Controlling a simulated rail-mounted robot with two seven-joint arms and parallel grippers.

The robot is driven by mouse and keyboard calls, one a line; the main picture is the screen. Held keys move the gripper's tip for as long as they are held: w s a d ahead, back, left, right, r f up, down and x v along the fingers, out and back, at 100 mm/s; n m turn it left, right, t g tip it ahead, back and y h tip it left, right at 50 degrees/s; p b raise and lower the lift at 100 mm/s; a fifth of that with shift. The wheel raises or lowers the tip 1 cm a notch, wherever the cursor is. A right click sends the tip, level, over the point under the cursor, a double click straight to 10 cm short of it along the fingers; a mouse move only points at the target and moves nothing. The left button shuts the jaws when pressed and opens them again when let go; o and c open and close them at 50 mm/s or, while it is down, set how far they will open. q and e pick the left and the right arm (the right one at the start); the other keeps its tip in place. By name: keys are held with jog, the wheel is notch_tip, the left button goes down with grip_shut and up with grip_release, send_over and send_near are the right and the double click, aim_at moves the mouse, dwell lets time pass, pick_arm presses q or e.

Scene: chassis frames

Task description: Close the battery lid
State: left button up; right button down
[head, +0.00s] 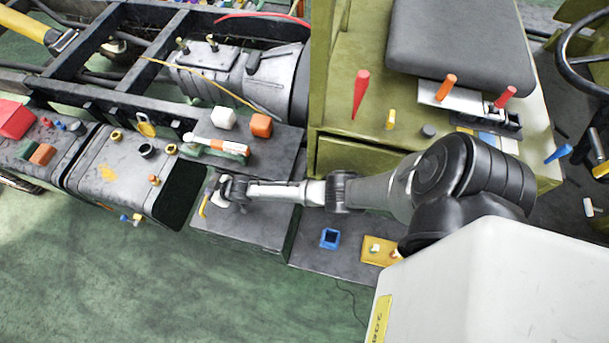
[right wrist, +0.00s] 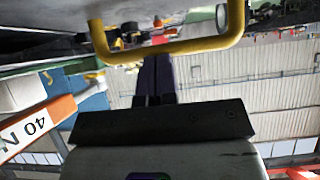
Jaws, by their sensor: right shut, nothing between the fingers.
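The battery box (head: 243,229) is a grey box at the middle of the head view, with a flat grey top that I take to be the battery lid. A yellow handle (head: 203,205) shows at its left edge. My right gripper (head: 217,193) is over this top, close to the handle, shut and empty. In the right wrist view, the yellow handle (right wrist: 165,52) crosses just beyond the dark closed fingers (right wrist: 156,76), under a grey surface (right wrist: 45,20). I cannot tell if they touch, or whether the lid is fully down. My left gripper is not in view.
A grey tank (head: 122,180) stands left of the box, with a dark gap between. A green-and-white tool (head: 216,147), a white block (head: 223,118) and an orange block (head: 261,125) lie behind. A blue open container (head: 330,238) and yellow tray (head: 377,251) are at right. Green floor is clear in front.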

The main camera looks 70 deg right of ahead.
jog(key=shift+s+d+f, duration=0.2)
jog(key=shift+s+f, duration=0.25)
jog(key=shift+f, duration=0.25)
jog(key=shift+w+r+p, duration=0.15)
jog(key=shift+r+p, duration=0.35)
jog(key=shift+r, duration=0.05)
jog(key=s+r+p, duration=0.6)
jog(key=s+r, duration=0.2)
jog(key=r, duration=0.1)
jog(key=shift+s+d+r, duration=0.15)
jog(key=shift+s+r, duration=0.1)
jog(key=shift+r, duration=0.15)
